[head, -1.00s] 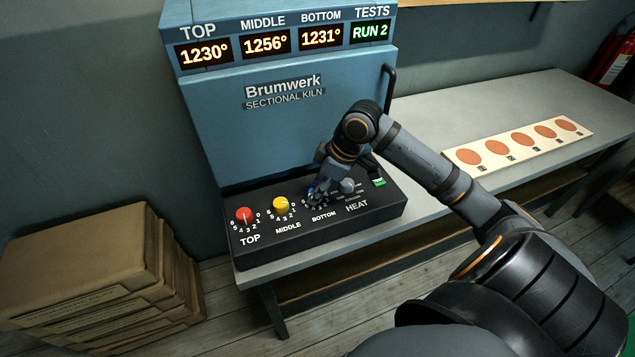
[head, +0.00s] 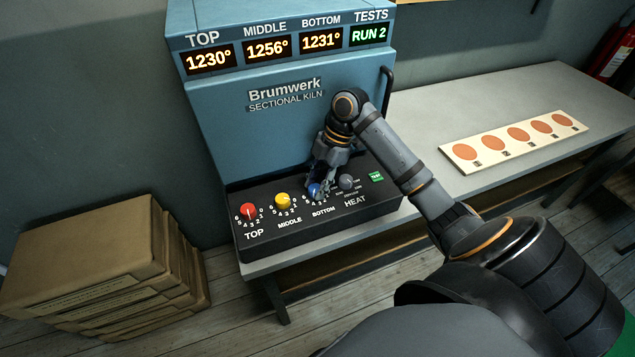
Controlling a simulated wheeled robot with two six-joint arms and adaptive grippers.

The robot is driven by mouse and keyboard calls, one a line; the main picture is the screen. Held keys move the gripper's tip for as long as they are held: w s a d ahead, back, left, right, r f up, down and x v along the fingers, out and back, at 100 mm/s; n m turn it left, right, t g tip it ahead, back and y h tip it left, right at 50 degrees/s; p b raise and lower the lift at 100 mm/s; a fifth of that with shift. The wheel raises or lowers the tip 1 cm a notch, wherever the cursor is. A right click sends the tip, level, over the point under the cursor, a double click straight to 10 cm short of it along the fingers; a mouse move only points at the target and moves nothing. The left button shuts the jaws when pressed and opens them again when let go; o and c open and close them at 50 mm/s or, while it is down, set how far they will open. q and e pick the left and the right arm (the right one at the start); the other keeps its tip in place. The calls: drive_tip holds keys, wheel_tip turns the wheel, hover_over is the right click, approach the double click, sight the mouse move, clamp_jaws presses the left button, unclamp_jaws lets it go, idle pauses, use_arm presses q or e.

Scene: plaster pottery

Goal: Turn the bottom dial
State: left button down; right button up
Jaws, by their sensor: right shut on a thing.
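The bottom dial (head: 314,190) is a blue knob on the black control panel (head: 262,241), above the word BOTTOM. My right gripper (head: 318,187) reaches down onto it from above and is shut on it. The fingers hide part of the knob and its pointer. The red top dial (head: 247,210) and the yellow middle dial (head: 283,201) are to its left, and the grey heat knob (head: 347,182) is to its right. The display (head: 321,41) reads 1230° top, 1256° middle, 1231° bottom and RUN 2. My left gripper is not in view.
The blue kiln (head: 240,130) stands behind the panel on a grey bench (head: 450,110). A green button (head: 376,177) is right of the heat knob. A board with several orange discs (head: 517,141) lies on the bench at right. Stacked brown packages (head: 90,255) stand at left.

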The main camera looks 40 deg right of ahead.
drive_tip(key=shift+n, duration=0.3)
drive_tip(key=o, duration=1.1)
drive_tip(key=shift+o, duration=0.2)
drive_tip(key=shift+d+r, duration=0.1)
drive_tip(key=shift+r, duration=0.15)
drive_tip(key=v, duration=0.7)
